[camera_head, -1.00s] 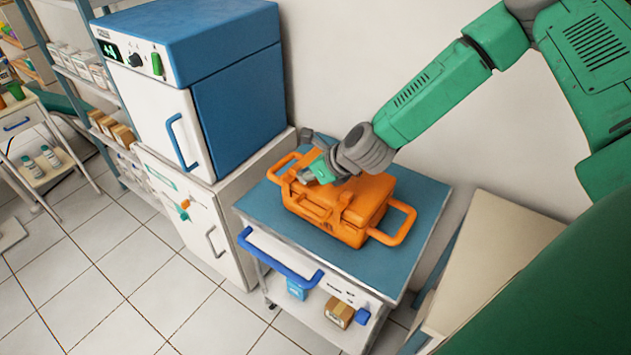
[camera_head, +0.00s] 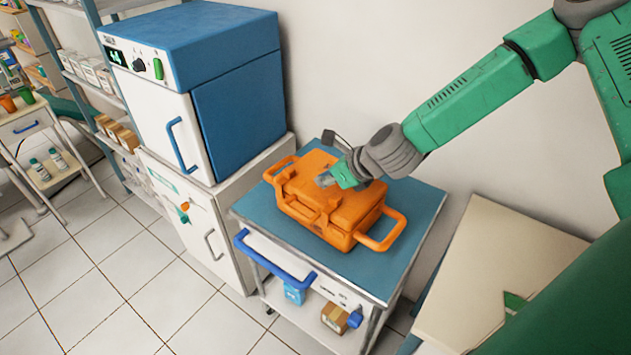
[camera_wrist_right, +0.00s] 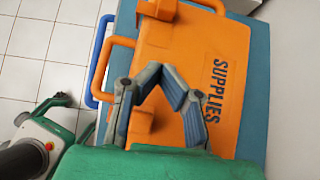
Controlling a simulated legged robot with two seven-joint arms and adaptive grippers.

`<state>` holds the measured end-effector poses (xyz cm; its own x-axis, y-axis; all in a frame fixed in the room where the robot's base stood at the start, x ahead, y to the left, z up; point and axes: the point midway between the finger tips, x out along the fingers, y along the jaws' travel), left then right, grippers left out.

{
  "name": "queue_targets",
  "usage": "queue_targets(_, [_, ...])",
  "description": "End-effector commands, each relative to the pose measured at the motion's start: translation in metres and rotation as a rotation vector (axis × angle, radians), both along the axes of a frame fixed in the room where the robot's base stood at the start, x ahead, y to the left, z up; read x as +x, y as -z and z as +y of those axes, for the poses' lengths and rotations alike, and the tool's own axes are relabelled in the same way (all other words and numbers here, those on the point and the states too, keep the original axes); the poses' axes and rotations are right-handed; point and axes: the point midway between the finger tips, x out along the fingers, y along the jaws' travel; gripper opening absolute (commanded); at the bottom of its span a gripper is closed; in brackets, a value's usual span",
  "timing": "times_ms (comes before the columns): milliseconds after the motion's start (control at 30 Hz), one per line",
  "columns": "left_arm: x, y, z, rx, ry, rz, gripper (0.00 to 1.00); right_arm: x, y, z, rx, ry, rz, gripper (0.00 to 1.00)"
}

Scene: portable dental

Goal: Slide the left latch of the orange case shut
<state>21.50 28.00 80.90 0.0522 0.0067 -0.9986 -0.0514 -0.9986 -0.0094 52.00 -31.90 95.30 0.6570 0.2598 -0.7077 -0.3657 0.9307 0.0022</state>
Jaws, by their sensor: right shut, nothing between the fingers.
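The orange case (camera_head: 345,212) lies closed on the blue-topped cart, with SUPPLIES on its lid. Its left latch (camera_head: 287,176) is at the left of the front edge. In the wrist view this latch is the upper orange block (camera_wrist_right: 157,9), cut by the top edge; I cannot tell whether it is fully shut. The right latch (camera_wrist_right: 141,124) is partly behind a finger. My right gripper (camera_head: 325,180) is shut and empty over the lid, to the right of the left latch and apart from it. Its fingertips (camera_wrist_right: 158,73) show in the wrist view. My left gripper is out of view.
The cart (camera_head: 398,262) has a blue handle (camera_head: 275,259) in front. A blue and white cabinet unit (camera_head: 236,110) stands close on the left. The wall is behind, and a beige surface (camera_head: 490,265) is at the right. Bare cart top surrounds the case.

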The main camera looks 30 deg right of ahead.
Motion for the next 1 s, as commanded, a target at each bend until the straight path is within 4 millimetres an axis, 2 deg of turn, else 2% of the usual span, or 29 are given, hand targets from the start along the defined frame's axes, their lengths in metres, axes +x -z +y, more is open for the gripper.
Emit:
queue_targets(33, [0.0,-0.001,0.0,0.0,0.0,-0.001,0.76,-0.005,-0.009,-0.002,0.003,0.001,-0.004,0.0])
queue_targets(200, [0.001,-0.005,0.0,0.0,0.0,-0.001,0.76,-0.027,-0.031,-0.009,0.003,0.002,-0.006,0.0])
queue_targets(333, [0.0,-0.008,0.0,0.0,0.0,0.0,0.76,-0.037,-0.041,-0.012,0.001,0.001,-0.005,0.0])
queue_targets(1000, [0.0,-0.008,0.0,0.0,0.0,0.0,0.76,-0.042,-0.045,-0.015,0.0,-0.001,-0.002,0.0])
